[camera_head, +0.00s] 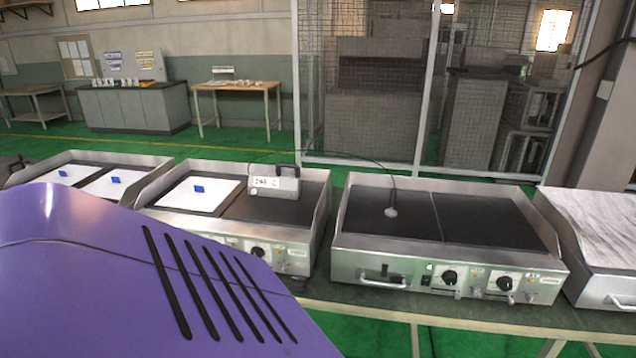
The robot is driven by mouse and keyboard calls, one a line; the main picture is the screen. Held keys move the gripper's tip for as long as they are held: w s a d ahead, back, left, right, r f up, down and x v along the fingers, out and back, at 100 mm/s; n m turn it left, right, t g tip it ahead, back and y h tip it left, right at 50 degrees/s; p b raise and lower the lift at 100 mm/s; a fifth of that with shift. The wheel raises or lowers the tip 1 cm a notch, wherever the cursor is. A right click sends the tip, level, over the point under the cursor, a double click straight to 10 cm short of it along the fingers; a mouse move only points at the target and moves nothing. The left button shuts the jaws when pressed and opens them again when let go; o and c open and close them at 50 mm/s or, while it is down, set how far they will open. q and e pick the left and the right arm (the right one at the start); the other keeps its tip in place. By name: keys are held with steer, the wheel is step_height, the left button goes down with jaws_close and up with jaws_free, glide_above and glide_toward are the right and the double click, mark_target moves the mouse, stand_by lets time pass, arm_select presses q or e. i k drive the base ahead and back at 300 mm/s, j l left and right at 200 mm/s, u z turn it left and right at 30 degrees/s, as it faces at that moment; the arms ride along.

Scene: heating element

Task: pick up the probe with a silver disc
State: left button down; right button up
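The probe with a silver disc (391,212) rests on the dark left plate of the middle-right griddle (450,262). Its thin black stem rises from the disc, and a black cable arcs left to a meter box (274,184) with a display and a dark handle. The meter box sits on the dark plate of the griddle to the left. Neither of my grippers shows in the head view. A large purple part with black slots fills the lower left and hides the front of the left griddles.
The griddles stand in a row on a long table (480,322). White sheets with blue tabs lie on the left griddles (196,191). A marbled-top unit (600,220) is at the far right. A wire mesh fence (430,90) stands behind. The plates around the disc are clear.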

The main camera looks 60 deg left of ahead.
mark_target(392, 213)
steer(key=u, duration=2.3)
